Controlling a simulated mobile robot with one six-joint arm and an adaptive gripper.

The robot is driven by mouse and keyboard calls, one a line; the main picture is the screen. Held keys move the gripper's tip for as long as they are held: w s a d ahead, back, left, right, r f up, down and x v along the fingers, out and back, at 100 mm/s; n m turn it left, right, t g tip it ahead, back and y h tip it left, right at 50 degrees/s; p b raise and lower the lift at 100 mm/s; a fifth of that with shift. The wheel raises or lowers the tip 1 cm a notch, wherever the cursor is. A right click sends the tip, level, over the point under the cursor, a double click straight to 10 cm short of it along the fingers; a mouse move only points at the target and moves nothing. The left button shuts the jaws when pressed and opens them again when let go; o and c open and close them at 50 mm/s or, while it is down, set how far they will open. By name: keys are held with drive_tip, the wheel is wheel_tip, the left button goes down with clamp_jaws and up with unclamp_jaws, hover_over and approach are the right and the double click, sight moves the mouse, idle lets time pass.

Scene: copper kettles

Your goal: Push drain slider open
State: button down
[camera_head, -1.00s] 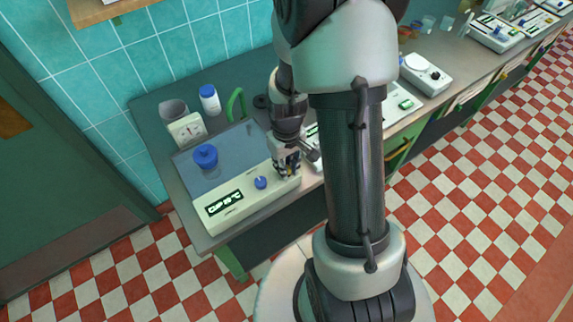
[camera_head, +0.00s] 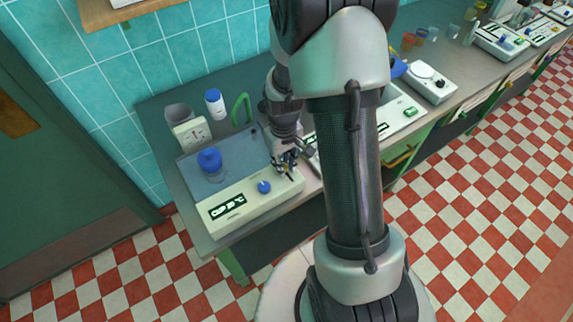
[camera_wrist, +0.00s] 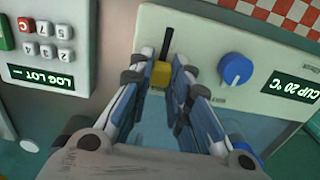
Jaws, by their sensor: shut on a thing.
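The drain slider is a small yellow knob (camera_wrist: 160,75) at the near end of a visible dark slot in a cream panel, in the wrist view. The slot (camera_wrist: 166,42) runs from the knob toward the panel's front edge. My gripper (camera_wrist: 161,78) is shut on the knob, with a finger on each side. In the head view my gripper (camera_head: 286,164) is down at the right end of the cream device (camera_head: 240,208), and the knob is hard to make out there. Whether the slot continues under the fingers is hidden.
A blue dial (camera_wrist: 235,69) and a display (camera_wrist: 291,91) reading "CUP 20 °C" are beside the slot. A keypad unit (camera_wrist: 50,48) stands close on the other side. A blue-topped object (camera_head: 210,160) is on the device's bath behind the panel.

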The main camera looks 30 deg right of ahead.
drive_tip(key=shift+w, duration=0.2)
drive_tip(key=c, duration=1.5)
unclamp_jaws()
wheel_tip(320, 180, up, 12)
drive_tip(key=shift+r, duration=0.1)
wheel_tip(320, 180, up, 5)
drive_tip(key=t, duration=0.1)
hover_over(279, 179)
drive_tip(key=s+a+r+t, duration=0.1)
drive_tip(key=s+a+r, duration=0.1)
drive_tip(key=s, duration=0.3)
drive_tip(key=s+a+r+t, duration=0.1)
drive_tip(key=s+a+r, duration=0.2)
drive_tip(key=s+r, duration=0.1)
drive_tip(key=s+a+r+t, duration=0.1)
drive_tip(key=s+a+r, duration=0.1)
drive_tip(key=s, duration=0.3)
drive_tip(key=shift+s+a+r+t, duration=0.15)
drive_tip(key=shift+s+a+r, duration=0.05)
drive_tip(key=shift+r, duration=0.2)
drive_tip(key=shift+s+a+r+t, duration=0.15)
drive_tip(key=shift+s+a+r, duration=0.05)
drive_tip(key=shift+r, duration=0.15)
